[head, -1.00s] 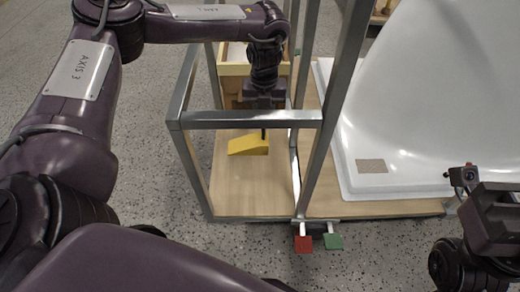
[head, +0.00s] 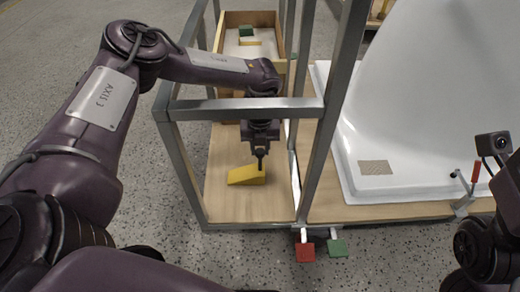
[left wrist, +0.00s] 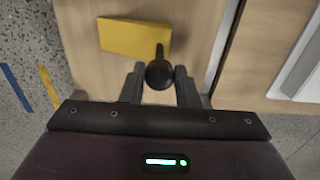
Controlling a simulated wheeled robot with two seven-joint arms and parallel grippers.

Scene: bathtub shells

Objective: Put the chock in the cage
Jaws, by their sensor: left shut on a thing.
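The chock is a yellow wedge (head: 246,175) with a dark upright handle. It is inside the metal-framed cage (head: 240,111), low over its wooden floor; I cannot tell whether it touches the floor. My left gripper (head: 260,153) reaches down behind the cage's top front bar and is shut on the chock's handle. In the left wrist view the handle's round dark knob (left wrist: 159,74) is between the fingers and the yellow wedge (left wrist: 134,37) extends to the left. My right arm is at the right edge, with its fingertips out of sight.
A wooden bin (head: 249,60) with green and yellow blocks stands at the back. A white tub shell (head: 415,120) fills the right side, with a red-handled clamp (head: 475,174) at its edge. Red (head: 305,252) and green (head: 337,247) pads stick out in front.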

